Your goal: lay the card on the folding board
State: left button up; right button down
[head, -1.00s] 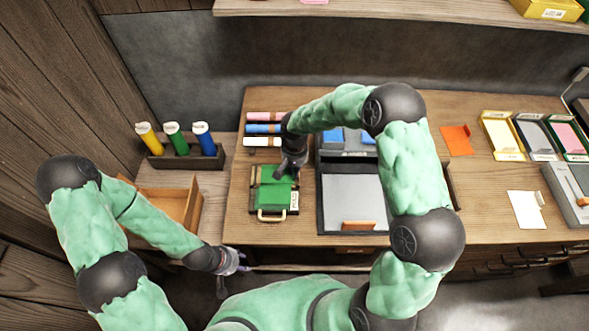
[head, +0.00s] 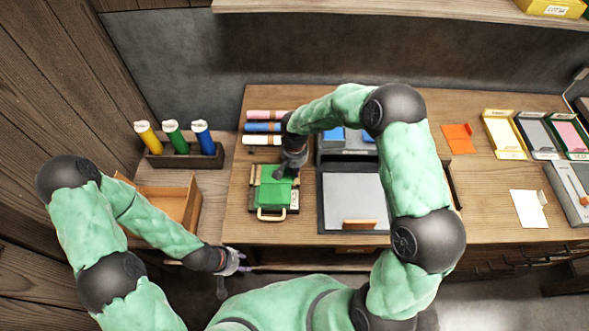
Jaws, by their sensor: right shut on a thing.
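A green card (head: 273,194) is pinched in my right gripper (head: 284,175), which reaches down from above. The card is over a small green board with a tan handle (head: 270,215) at its front edge, which looks like the folding board. A pale strip and a white label show at the board's sides. The card and my gripper hide most of the board, and I cannot tell whether the card touches it. My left gripper (head: 233,274) is empty, with its fingers spread, in front of the table edge.
A grey tray (head: 352,194) stands close right of the board. Pink, blue and white rolls (head: 262,128) lie behind it. An open wooden box (head: 172,204) and a rack of bottles (head: 184,157) are at left. An orange card (head: 459,138) and a white sheet (head: 528,208) lie at right.

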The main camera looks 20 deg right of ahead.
jog(key=shift+f+b, duration=0.3)
jog(key=shift+f, duration=0.05)
dwell(0.7)
jog(key=c, duration=1.3)
grip_release()
jog(key=shift+r, duration=0.1)
notch_tip(320, 180, up, 12)
jog(key=shift+f, duration=0.1)
